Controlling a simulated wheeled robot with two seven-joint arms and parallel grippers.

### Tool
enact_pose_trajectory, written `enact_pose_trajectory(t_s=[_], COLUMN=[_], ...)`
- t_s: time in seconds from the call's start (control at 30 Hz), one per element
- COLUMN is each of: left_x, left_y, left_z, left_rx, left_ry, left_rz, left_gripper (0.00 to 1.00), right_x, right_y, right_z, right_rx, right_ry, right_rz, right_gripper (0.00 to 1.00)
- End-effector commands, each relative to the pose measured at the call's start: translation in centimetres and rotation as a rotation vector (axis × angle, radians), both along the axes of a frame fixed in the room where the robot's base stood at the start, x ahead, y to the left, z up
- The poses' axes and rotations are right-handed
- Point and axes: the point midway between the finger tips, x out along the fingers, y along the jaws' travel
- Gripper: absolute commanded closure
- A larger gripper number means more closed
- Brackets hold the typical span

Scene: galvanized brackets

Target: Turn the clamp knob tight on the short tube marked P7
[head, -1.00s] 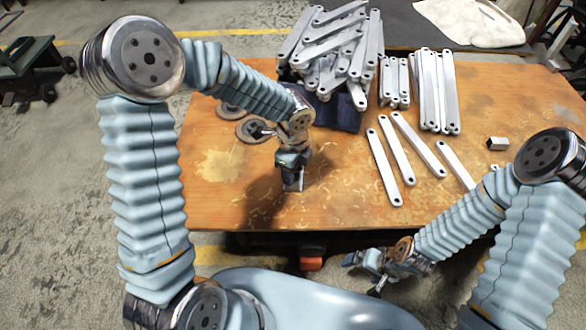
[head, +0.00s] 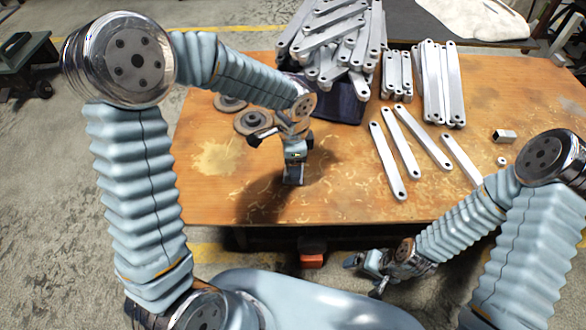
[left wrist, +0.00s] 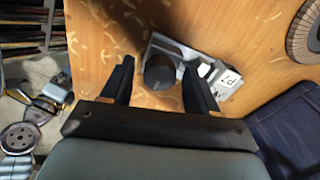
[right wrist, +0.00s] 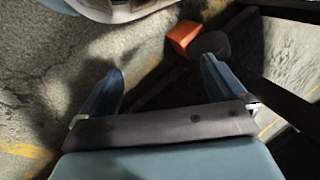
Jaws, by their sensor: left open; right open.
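A dark round knob (left wrist: 160,70) sits on a grey metal clamp piece (left wrist: 186,54) in the left wrist view. A white label (left wrist: 230,78) with dark marks is on the metal beside it; I cannot read it in full. My left gripper (left wrist: 158,88) is open, with one finger on each side of the knob; I cannot tell whether they touch it. In the head view the left gripper (head: 294,166) points down over a small metal piece (head: 293,180) near the table's front edge, which it partly hides. My right gripper (right wrist: 160,85) is open and empty, below the table's front edge.
Round discs (head: 253,122) lie behind my left gripper. An orange object (head: 312,259) is below the table edge.

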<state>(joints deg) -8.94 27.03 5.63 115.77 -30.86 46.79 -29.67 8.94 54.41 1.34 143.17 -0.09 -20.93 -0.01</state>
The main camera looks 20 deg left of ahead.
Motion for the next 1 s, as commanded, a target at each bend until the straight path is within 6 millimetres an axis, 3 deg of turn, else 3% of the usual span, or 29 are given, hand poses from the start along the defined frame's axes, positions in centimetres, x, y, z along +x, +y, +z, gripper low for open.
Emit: enact_pose_trajectory(t_s=[0.1, 0.5, 0.63, 1.0], left_x=[0.0, 0.0, 0.0, 0.0], left_y=[-0.1, 0.0, 0.0, 0.0], left_z=[-0.4, -0.1, 0.0, 0.1], left_rx=[0.000, 0.000, 0.000, 0.001], left_ry=[-0.003, 0.000, 0.000, 0.001], left_rz=[0.201, 0.849, 0.936, 0.942], left_gripper=[0.40, 0.40, 0.40, 0.40], right_x=[0.2, 0.6, 0.6, 0.6], right_y=[-0.4, -1.3, -1.3, -1.3], right_z=[-1.6, -3.8, -3.9, -3.8], right_rx=[-0.006, -0.019, -0.020, -0.020], right_ry=[-0.003, -0.010, -0.011, -0.011], right_rz=[-0.008, -0.022, -0.024, -0.024], right_gripper=[0.03, 0.03, 0.03, 0.03])
